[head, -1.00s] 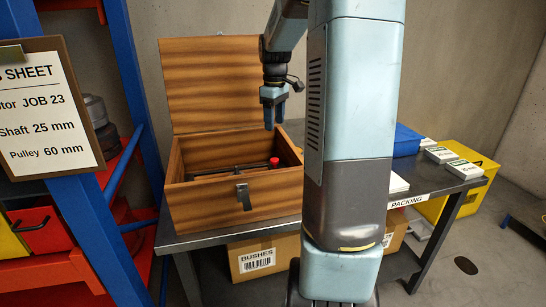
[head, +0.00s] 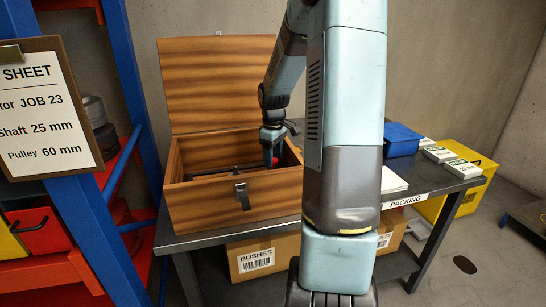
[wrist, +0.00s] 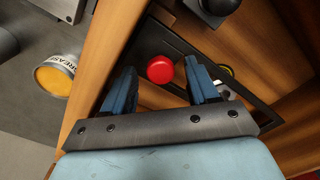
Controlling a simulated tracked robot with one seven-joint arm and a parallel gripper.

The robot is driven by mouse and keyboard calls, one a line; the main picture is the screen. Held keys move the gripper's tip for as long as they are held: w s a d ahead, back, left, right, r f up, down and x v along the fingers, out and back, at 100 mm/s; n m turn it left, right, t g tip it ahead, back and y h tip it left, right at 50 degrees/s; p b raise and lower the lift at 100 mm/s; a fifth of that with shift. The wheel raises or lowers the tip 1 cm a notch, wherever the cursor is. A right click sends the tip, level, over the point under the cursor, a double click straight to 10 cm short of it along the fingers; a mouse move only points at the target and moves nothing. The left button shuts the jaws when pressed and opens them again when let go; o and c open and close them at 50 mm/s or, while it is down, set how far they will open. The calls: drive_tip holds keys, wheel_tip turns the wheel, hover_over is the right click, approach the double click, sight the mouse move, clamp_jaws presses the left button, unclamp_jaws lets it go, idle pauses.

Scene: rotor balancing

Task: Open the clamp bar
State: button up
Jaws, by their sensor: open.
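The open wooden box (head: 215,205) stands on the bench, its lid (head: 218,85) raised at the back. A dark bar (head: 215,174) lies inside it, and a red knob (wrist: 160,69) shows in the wrist view beside dark metalwork (wrist: 185,45); I take these for the clamp bar and its handle. My gripper (head: 271,160) points down into the right part of the box. In the wrist view my gripper (wrist: 162,80) is open, with the red knob between its blue fingertips. I cannot tell whether they touch it. The arm and fingers hide part of the box's inside.
The box's walls stand close around my gripper. A grease tin (wrist: 55,75) is outside the box in the wrist view. A blue bin (head: 402,140) and white cartons (head: 438,154) sit to the right on the bench (head: 425,188). A blue rack post (head: 95,220) stands left.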

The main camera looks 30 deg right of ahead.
drive_tip(key=shift+f, duration=0.1)
clamp_jaws()
idle(0.6)
